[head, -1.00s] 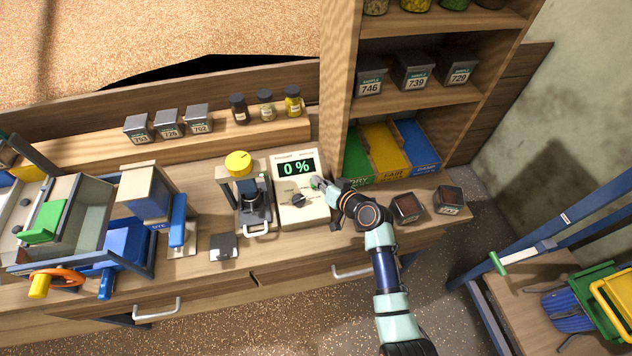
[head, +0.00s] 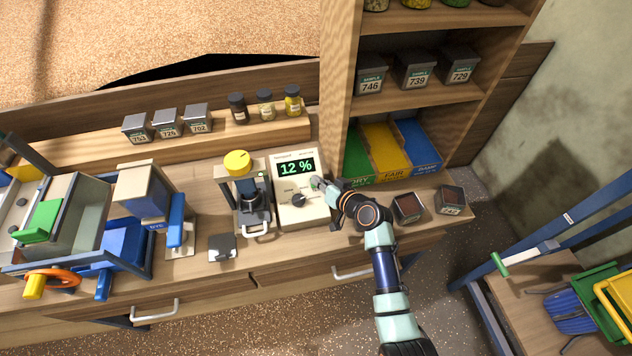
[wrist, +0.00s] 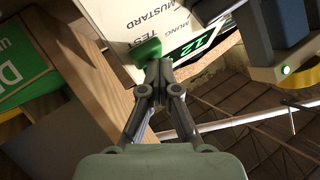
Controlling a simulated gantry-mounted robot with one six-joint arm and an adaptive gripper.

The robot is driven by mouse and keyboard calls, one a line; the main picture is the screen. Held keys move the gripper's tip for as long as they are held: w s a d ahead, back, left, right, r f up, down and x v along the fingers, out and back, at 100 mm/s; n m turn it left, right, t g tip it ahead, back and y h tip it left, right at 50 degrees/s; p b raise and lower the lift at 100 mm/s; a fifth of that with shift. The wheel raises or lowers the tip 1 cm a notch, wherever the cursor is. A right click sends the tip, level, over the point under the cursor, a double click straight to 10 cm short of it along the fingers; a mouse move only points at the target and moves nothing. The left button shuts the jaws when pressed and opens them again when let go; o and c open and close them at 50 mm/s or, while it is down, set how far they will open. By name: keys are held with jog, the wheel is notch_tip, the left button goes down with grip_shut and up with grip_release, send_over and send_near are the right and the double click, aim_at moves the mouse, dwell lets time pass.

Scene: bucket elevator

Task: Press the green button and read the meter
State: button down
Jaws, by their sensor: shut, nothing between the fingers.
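The meter (head: 305,209) is a cream box on the bench, with a dial on its front. Its screen (head: 296,167) reads 12 % in green digits. The green button (wrist: 149,52) shows in the wrist view beside the word TEST, right at my fingertips. My gripper (wrist: 158,66) is shut and empty, and its tips appear to touch the button. In the head view my gripper (head: 316,183) reaches the meter's right side and hides the button. The wrist view shows part of the screen (wrist: 200,47) and the labels MUSTARD and MUNG.
A yellow-topped device (head: 238,163) stands just left of the meter. Green, yellow and blue bins (head: 388,150) sit behind my arm. Two dark sample boxes (head: 408,207) stand to its right. Small bottles (head: 265,104) line the ledge behind.

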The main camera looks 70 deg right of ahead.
jog(key=shift+s+a+r+p, duration=0.15)
jog(key=shift+a+r+p, duration=0.05)
jog(key=shift+r+p, duration=0.25)
jog(key=shift+s+a+r+p, duration=0.1)
jog(key=shift+a+r+p, duration=0.05)
jog(key=shift+r+p, duration=0.25)
jog(key=r+p, duration=0.1)
jog(key=s+a+r+p, duration=0.1)
jog(key=r+p, duration=0.2)
jog(key=shift+s+a+r+p, duration=0.15)
jog(key=shift+a+r+p, duration=0.05)
jog(key=shift+a+p, duration=0.2)
dwell(0.8)
